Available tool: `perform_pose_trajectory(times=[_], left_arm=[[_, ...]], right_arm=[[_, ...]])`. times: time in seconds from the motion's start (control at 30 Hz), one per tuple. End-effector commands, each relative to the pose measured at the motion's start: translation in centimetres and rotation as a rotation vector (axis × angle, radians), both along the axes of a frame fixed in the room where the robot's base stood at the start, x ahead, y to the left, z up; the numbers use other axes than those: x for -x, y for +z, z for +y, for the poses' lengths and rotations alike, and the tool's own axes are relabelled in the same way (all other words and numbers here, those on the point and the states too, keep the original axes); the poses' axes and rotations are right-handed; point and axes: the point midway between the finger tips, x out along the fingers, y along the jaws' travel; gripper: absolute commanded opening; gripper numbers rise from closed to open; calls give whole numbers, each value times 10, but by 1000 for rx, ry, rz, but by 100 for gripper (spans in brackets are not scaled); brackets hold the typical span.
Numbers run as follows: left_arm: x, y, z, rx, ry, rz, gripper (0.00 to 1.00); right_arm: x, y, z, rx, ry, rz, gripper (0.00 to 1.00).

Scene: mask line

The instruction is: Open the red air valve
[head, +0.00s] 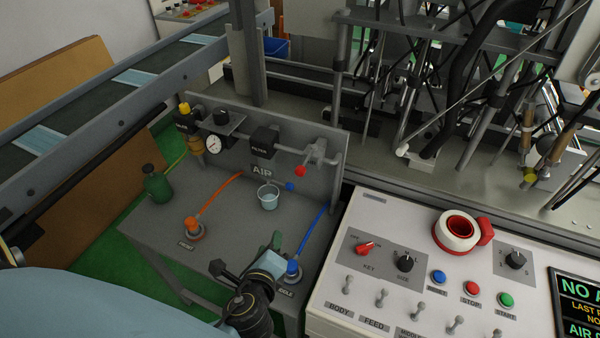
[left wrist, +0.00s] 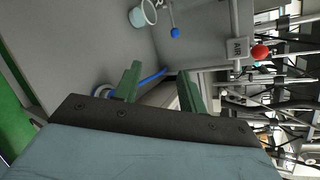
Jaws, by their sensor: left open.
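My right gripper is not in view.
A blue knob (head: 290,187) hangs under the pipe above a small bucket (head: 268,197). Orange and blue hoses with fittings (head: 194,228), (head: 292,268) lie on the bench. A green bottle (head: 157,184) stands left. The white control console (head: 390,215) borders the bench on the right.

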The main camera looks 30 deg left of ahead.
Motion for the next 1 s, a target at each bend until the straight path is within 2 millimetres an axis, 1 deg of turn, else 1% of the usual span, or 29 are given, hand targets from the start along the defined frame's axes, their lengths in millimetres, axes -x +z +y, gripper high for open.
perform_pose_trajectory(times=[0.03,0.1,0.13,0.2,0.33,0.47,0.57,0.67,0.9,1.0], left_arm=[[-7,22,-6,-152,-75,-37,41],[-13,50,-14,-354,-156,-77,41],[-15,61,-17,-431,-182,-91,41],[-18,81,-24,-585,-227,-117,41],[-20,104,-33,-762,-269,-145,41],[-25,112,-35,-823,-279,-153,41],[-37,113,-31,-826,-278,-154,41],[-56,113,-27,-823,-278,-154,41],[-106,113,-13,-822,-277,-154,41],[-123,112,-9,-821,-278,-152,41]], right_arm=[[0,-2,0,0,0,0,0],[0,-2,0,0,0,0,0],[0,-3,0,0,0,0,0],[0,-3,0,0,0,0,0],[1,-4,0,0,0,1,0],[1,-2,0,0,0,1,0],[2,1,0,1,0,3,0],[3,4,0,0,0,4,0],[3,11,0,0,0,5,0],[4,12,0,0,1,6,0]])
